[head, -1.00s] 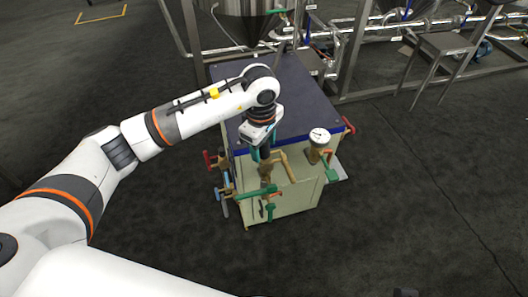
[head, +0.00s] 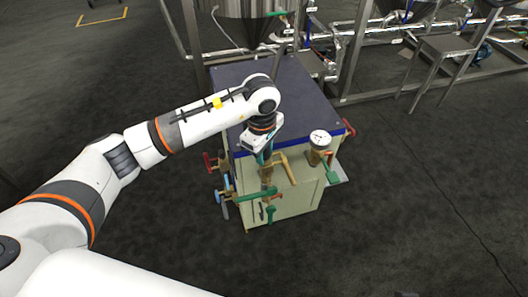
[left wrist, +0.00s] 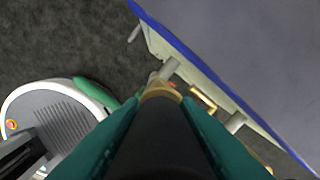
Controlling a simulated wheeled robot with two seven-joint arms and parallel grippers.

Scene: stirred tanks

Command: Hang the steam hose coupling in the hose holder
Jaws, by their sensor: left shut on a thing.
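My left gripper (head: 264,158) is at the front edge of the blue-topped cabinet (head: 300,101), above its brass pipes and valves. In the left wrist view its teal fingers (left wrist: 160,115) are shut on a dark, cylindrical thing (left wrist: 160,140), which I take for the steam hose coupling. A brass part (left wrist: 159,88) shows at its far end; I cannot tell whether it belongs to the coupling or to a fitting below. I cannot make out the hose holder with certainty. My right gripper is not in view.
A pressure gauge (head: 320,137) stands right of my gripper. A green valve lever (head: 258,194) and a red handle (head: 209,161) stick out at the cabinet's front and left. A bent brass pipe (head: 283,163) is close by. Steel tanks and frames stand behind.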

